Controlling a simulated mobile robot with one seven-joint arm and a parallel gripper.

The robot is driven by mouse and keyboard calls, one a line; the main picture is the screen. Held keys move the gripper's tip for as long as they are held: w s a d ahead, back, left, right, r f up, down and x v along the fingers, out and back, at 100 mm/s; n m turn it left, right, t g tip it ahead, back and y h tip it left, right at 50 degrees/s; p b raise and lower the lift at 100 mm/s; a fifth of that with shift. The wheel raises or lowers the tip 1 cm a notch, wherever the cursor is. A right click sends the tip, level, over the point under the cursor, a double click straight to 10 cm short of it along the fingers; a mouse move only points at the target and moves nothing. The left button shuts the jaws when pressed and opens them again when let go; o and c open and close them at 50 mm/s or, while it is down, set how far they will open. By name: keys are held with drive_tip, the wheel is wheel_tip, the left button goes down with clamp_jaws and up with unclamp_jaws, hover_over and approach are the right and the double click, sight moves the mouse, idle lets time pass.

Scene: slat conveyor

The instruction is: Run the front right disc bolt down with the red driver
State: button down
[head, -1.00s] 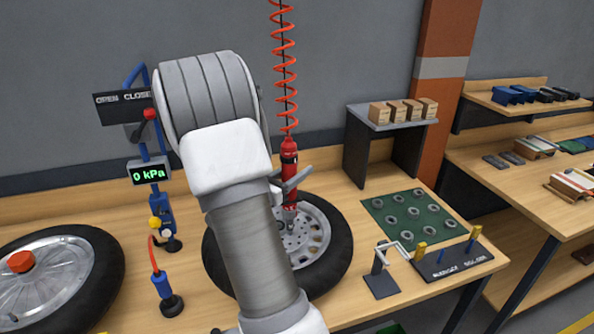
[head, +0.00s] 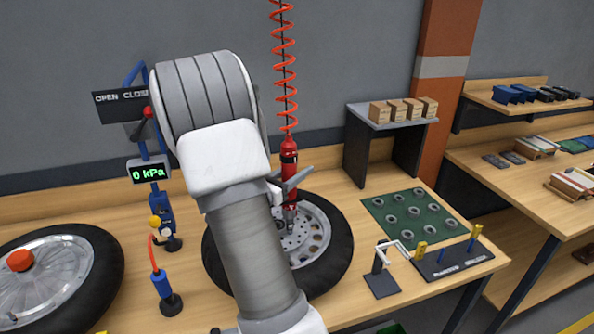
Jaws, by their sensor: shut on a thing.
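The red driver (head: 289,168) hangs upright from a coiled red hose in the head view. Its lower end is over the disc (head: 301,234) of the wheel in the middle of the bench. My gripper (head: 291,182) is shut on the driver's body; my arm hides most of the jaws. The wheel's black tyre (head: 337,257) lies flat, and my arm covers its left part. The disc bolts are too small to tell apart, and I cannot tell whether the driver's tip touches one.
A second wheel (head: 98,262) lies at the left. A gauge (head: 149,171) reading 0 kPa stands behind it. A green mat (head: 385,207) with several rings, a small grey stand (head: 382,284) and a dark peg block (head: 452,260) are at the right.

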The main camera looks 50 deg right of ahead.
drive_tip(key=shift+f+b, duration=0.25)
drive_tip(key=shift+b, duration=0.25)
idle(1.8)
drive_tip(key=shift+r+p, duration=0.5)
drive_tip(key=shift+r, duration=0.35)
idle(0.8)
wheel_tip(320, 180, up, 5)
drive_tip(key=p, duration=0.4)
drive_tip(key=shift+r, duration=0.2)
drive_tip(key=shift+f+b, duration=2.8)
drive_tip(key=shift+f, duration=0.15)
drive_tip(key=shift+f+b, duration=0.45)
drive_tip(key=shift+f, duration=0.05)
